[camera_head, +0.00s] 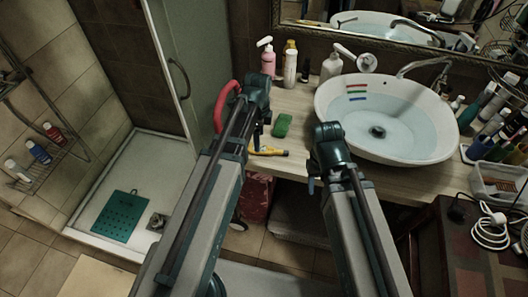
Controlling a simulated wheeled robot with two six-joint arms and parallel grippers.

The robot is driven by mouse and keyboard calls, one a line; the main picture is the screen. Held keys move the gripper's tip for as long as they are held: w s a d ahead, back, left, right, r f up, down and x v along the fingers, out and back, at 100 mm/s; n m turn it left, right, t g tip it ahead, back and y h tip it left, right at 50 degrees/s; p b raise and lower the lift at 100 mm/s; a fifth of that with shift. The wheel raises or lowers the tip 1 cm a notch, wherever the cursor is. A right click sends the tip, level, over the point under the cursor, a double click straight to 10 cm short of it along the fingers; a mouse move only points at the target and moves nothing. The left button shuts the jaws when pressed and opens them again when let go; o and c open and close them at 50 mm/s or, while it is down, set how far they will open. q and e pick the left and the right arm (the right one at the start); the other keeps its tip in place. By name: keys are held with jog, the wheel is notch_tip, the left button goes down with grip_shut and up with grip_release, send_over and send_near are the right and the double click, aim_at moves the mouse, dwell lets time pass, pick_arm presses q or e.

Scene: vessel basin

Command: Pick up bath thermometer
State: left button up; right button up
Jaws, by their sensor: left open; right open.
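A yellow, stick-like object with a dark end (272,152) lies on the pale counter left of the basin; it looks most like the bath thermometer, but it is too small to be sure. My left arm passes just left of it and covers part of its left end. My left gripper (258,88) is at the dark far end of the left arm, above the counter. My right gripper (328,135) is at the far end of the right arm, by the basin's left rim. Both seem empty; their fingers are hard to make out.
The white basin (402,150) holds water, with red, green and blue stripes on its wall. A green block (282,125) lies behind the yellow object. A pink bottle (267,60) and other bottles stand at the back. A grey-white container (497,187) is at right.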

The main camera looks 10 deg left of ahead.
aim_at(268, 151)
pick_arm(q)
jog(key=f+b, duration=0.4)
jog(key=shift+d+f, duration=0.2)
jog(key=shift+f, duration=0.2)
jog(key=shift+r, duration=0.1)
jog(key=shift+c, duration=0.3)
grip_shut()
